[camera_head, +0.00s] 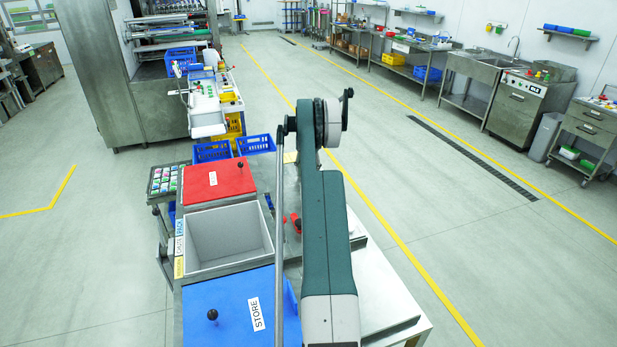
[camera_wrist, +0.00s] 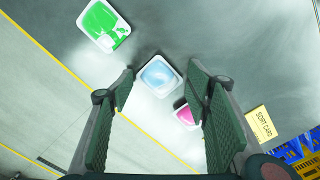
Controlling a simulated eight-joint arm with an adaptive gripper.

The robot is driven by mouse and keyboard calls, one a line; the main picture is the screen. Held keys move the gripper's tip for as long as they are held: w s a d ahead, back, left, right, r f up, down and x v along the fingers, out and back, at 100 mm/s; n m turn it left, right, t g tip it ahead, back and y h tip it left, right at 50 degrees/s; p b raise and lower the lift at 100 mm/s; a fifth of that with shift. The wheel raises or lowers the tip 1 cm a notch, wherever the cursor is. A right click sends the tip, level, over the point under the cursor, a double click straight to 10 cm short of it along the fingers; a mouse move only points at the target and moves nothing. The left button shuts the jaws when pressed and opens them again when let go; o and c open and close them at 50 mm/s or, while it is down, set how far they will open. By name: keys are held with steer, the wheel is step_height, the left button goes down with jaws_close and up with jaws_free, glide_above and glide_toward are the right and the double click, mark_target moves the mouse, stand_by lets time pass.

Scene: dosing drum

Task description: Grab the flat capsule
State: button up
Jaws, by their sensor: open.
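In the wrist view, my gripper (camera_wrist: 160,69) is open, with one green-padded finger on each side. A white-rimmed, flat-looking capsule with a pale blue face (camera_wrist: 158,77) shows between the fingertips; I cannot tell the height between them. A green and white capsule (camera_wrist: 103,27) lies at the upper left, outside the fingers. A pink capsule with a white rim (camera_wrist: 186,116) lies just below right of the blue one, partly hidden by the right finger. In the head view my gripper and these capsules cannot be made out; my arm covers that part of the table.
A yellow sort card (camera_wrist: 262,124) and a blue crate (camera_wrist: 298,150) lie right in the wrist view. In the head view, a red lid (camera_head: 215,181), an open grey bin (camera_head: 228,236) and a blue "STORE" lid (camera_head: 225,308) are left of my arm.

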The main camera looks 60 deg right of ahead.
steer(key=c, duration=0.8)
steer(key=shift+o, duration=0.2)
step_height(320, 180, up, 10)
stand_by(0.5)
stand_by(0.4)
